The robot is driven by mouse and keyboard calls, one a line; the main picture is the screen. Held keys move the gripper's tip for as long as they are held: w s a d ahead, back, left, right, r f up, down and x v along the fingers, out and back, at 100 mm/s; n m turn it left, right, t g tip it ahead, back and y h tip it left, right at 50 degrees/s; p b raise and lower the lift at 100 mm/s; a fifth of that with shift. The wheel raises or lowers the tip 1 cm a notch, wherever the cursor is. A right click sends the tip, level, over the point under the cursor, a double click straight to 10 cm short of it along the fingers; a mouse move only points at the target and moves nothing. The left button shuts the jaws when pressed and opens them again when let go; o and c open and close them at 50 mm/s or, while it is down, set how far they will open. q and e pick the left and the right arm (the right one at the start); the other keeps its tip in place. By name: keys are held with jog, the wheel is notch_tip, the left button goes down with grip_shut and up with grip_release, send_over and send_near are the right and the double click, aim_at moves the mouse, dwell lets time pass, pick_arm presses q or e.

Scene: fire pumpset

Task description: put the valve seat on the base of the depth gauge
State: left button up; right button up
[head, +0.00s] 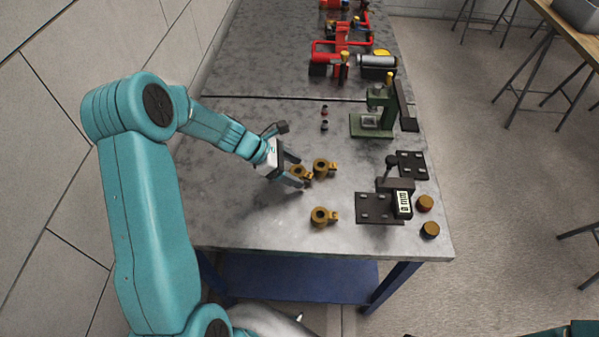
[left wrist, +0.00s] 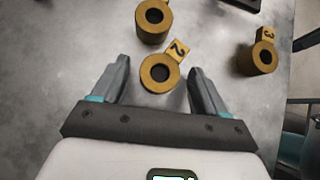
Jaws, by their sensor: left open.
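Three brass valve seats, rings with number tags, lie on the grey table. One tagged 2 (left wrist: 158,87) lies between the fingertips of my open left gripper (left wrist: 159,68), with space on both sides. In the head view that left gripper (head: 301,172) partly hides the same valve seat (head: 297,170). A second valve seat (head: 326,163) lies just beyond it, its tag unreadable. A third, tagged 3 (left wrist: 246,61), lies nearer the front edge in the head view (head: 318,222). The depth gauge (head: 403,204) has a dark flat base (head: 371,207) at the table's right. My right gripper is not in view.
Two brass discs (head: 425,203) lie by the right edge near the gauge. A dark plate (head: 411,164) lies behind it. A green press (head: 378,120) and two small parts (head: 324,125) are farther back. Table between seats and gauge base is clear.

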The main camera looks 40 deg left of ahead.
pick_arm(q)
jog(key=shift+s+r, duration=0.1)
jog(key=shift+c, duration=0.3)
grip_shut()
